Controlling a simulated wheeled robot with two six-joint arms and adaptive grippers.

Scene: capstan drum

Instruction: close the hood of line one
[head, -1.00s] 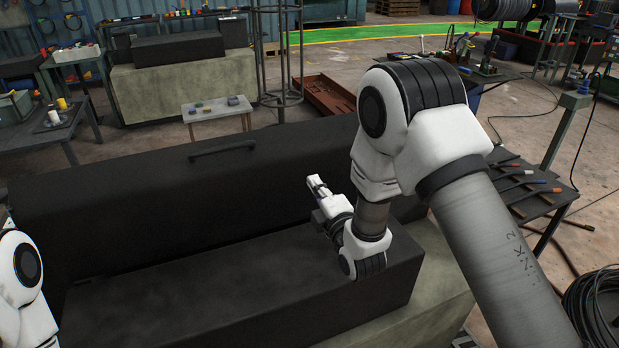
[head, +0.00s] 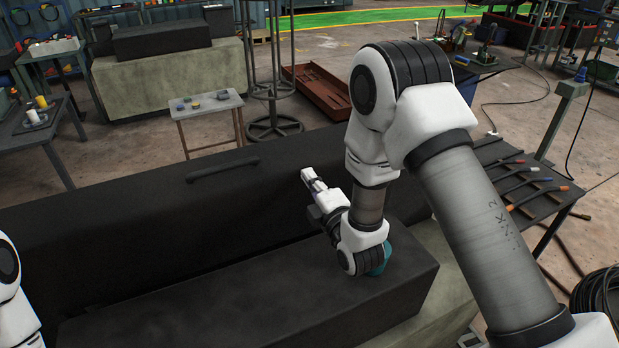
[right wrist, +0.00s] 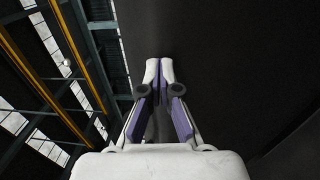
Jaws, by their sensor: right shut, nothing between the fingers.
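The hood is a long dark panel (head: 130,215) with a bar handle (head: 222,169) near its top edge. It stands raised behind a long black box (head: 230,290) in the head view. My right gripper (head: 312,182) is in front of the hood's right part, to the right of the handle and apart from it. Its fingers are shut and empty, as the right wrist view (right wrist: 160,68) also shows, with a dark surface filling the right side there. I cannot tell whether the fingers touch the hood. My left gripper is out of view; only part of its arm shows at the left edge.
A pale concrete base (head: 440,290) shows right of the black box. A table with tools (head: 520,178) stands at the right, near a coiled cable (head: 600,295). Behind the hood stand a small table (head: 205,103), a round metal stand (head: 273,128) and a red tray (head: 318,92).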

